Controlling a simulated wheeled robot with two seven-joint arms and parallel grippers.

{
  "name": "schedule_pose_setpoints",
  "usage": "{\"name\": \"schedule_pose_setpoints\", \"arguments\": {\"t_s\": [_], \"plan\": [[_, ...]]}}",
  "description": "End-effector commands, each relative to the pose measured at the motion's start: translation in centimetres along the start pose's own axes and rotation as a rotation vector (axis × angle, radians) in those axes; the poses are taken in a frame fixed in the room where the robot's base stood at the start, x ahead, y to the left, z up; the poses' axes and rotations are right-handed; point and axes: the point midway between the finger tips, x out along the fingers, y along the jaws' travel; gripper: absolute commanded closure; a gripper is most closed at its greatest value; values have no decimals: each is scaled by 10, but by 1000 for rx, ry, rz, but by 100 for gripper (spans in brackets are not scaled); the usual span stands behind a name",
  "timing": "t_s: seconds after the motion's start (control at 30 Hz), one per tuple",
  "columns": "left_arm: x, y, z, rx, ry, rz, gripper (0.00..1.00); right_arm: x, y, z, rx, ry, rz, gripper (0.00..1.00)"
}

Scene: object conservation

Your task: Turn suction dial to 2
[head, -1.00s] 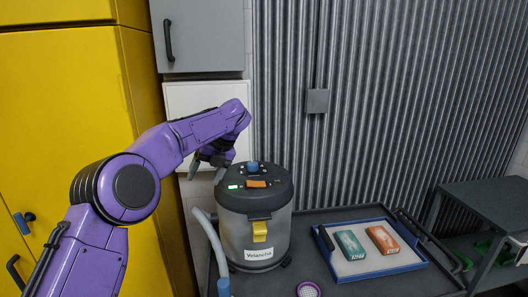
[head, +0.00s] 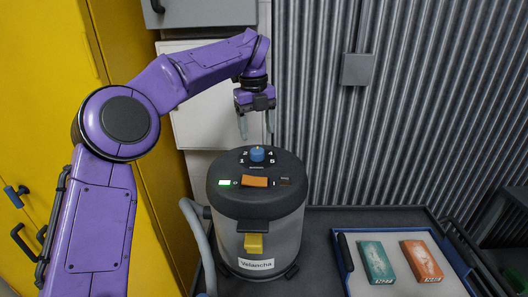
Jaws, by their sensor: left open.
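A grey vacuum canister (head: 270,228) with a black lid (head: 222,203) stands upright on a dark cart. On the lid is a blue suction dial (head: 257,154) with white numbers around it; 1, 2, 4 and 5 can be read. Which number the dial points to is too small to tell. A green-lit display (head: 224,183) and an orange rocker switch (head: 254,182) lie in front of the dial. My left gripper (head: 256,136) points down with its fingers apart and empty. It hangs just above and behind the dial, not visibly touching it. My right gripper is out of view.
A hose (head: 196,235) curves down the canister's left side. A blue-rimmed tray (head: 345,265) to the right holds a teal box (head: 376,262) and an orange box (head: 422,260). Yellow cabinets (head: 45,95) stand at left, and a corrugated wall (head: 420,120) is behind.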

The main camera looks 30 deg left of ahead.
Motion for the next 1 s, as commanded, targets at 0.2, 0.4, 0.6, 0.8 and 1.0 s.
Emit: {"name": "schedule_pose_setpoints", "arguments": {"t_s": [0.2, 0.4, 0.6, 0.8, 1.0], "plan": [[59, -8, -1, 19, 34, 65, 31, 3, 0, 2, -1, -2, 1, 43], [69, -13, 3, 16, 35, 70, 31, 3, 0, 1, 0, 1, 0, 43], [70, -13, 4, 14, 35, 69, 57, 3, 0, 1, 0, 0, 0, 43], [68, -13, 3, 14, 36, 68, 86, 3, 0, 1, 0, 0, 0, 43], [67, -14, 2, 14, 37, 66, 86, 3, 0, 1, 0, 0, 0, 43]]}}
